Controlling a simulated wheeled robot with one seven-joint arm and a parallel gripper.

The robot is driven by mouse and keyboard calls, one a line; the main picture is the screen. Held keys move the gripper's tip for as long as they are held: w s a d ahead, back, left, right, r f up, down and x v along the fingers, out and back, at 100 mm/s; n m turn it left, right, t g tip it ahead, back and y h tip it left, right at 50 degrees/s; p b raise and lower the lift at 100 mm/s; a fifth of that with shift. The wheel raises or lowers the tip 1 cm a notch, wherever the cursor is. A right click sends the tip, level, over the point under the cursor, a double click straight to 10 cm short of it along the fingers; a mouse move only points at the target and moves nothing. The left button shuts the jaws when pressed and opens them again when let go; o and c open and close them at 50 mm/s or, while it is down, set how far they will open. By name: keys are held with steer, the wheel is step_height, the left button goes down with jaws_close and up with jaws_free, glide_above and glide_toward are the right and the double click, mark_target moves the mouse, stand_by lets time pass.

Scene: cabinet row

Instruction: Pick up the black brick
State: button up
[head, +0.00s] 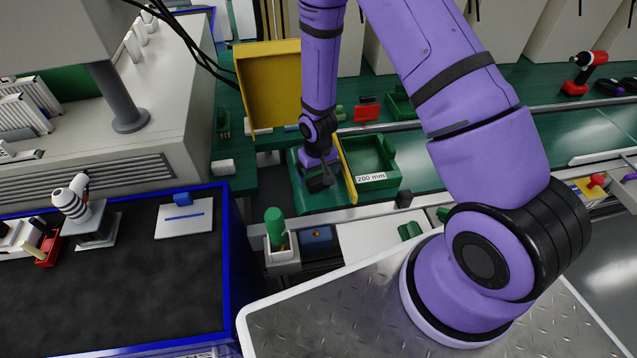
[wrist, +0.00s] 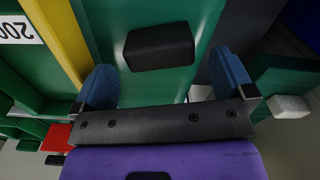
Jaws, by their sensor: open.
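The black brick (wrist: 160,46) is a dark block with rounded edges, lying on a green surface in the upper middle of the wrist view. My gripper (wrist: 163,64) is open, with one blue finger on each side of the picture. The brick lies between and slightly beyond the fingertips, with a gap on both sides; no contact shows. In the head view my gripper (head: 318,180) points down at the green bench beside a yellow panel. There the brick cannot be told apart from the dark gripper parts.
The yellow panel (wrist: 62,38) stands close to the left finger, beside a green tray (head: 376,153) labelled 200 mm. A white block (wrist: 290,106) lies right of the gripper. A yellow bin (head: 268,85) stands behind. A metal rail (head: 370,212) runs along the bench front.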

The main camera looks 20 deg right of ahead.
mark_target(318, 178)
steer(key=shift+s+f, duration=0.15)
steer(key=shift+f, duration=1.95)
steer(key=c, duration=0.9)
steer(key=shift+r, duration=0.1)
steer(key=shift+c, duration=0.2)
